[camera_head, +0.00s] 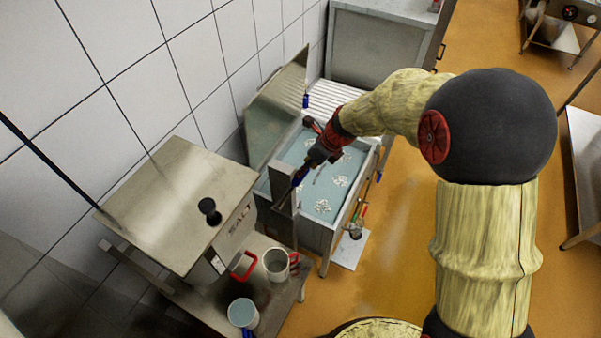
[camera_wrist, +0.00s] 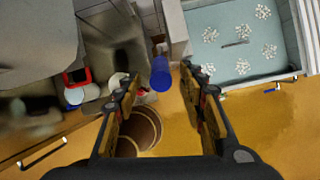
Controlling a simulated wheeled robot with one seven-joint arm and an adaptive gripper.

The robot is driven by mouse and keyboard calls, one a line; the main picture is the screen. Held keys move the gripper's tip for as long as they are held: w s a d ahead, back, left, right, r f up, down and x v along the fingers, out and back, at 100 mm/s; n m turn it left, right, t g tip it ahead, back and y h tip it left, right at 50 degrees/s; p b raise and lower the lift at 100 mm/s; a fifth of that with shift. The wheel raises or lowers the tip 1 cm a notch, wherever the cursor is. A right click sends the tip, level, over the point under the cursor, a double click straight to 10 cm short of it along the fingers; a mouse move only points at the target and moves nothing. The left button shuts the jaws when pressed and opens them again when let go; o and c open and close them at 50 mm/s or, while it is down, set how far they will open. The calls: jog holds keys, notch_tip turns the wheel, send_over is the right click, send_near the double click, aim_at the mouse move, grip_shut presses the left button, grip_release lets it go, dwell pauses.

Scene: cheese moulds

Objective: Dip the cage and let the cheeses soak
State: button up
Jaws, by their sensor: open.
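A tank (camera_head: 327,232) of pale blue liquid stands open, its lid (camera_head: 275,112) raised against the wall. White clusters (camera_head: 323,206) show at several spots in the liquid; they also show in the wrist view (camera_wrist: 241,66). I cannot tell whether they float or lie under the surface. A dark bar (camera_wrist: 236,43) lies among them. My gripper (camera_head: 299,180) is over the tank's near left end, open. In the wrist view a blue cylindrical handle (camera_wrist: 160,73) shows between or just beyond my fingertips; contact is unclear. No cage or cheeses can be made out clearly.
A steel box marked SALT (camera_head: 180,205) with a black knob stands at left. In front of it a table holds a white mug (camera_head: 278,264) and another container (camera_head: 242,313). A tap and red handle are on the tank's front.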

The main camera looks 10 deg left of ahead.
jog(key=shift+v, duration=1.7)
jog(key=s+d+f+n+t+h+b, duration=0.25)
jog(key=s+d+n+b, duration=1)
jog(key=b, duration=0.65)
jog(key=s+d+f+n+t+h+b, duration=0.1)
jog(key=s+d+f+n+h+b, duration=0.1)
jog(key=s+d+f+n+b, duration=0.9)
jog(key=s+f+b, duration=0.1)
jog(key=s+b, duration=0.2)
jog(key=b, duration=0.2)
jog(key=shift+s+d+f+n, duration=0.2)
jog(key=shift+s+f+n, duration=0.1)
jog(key=shift+s+n, duration=0.05)
dwell(2.5)
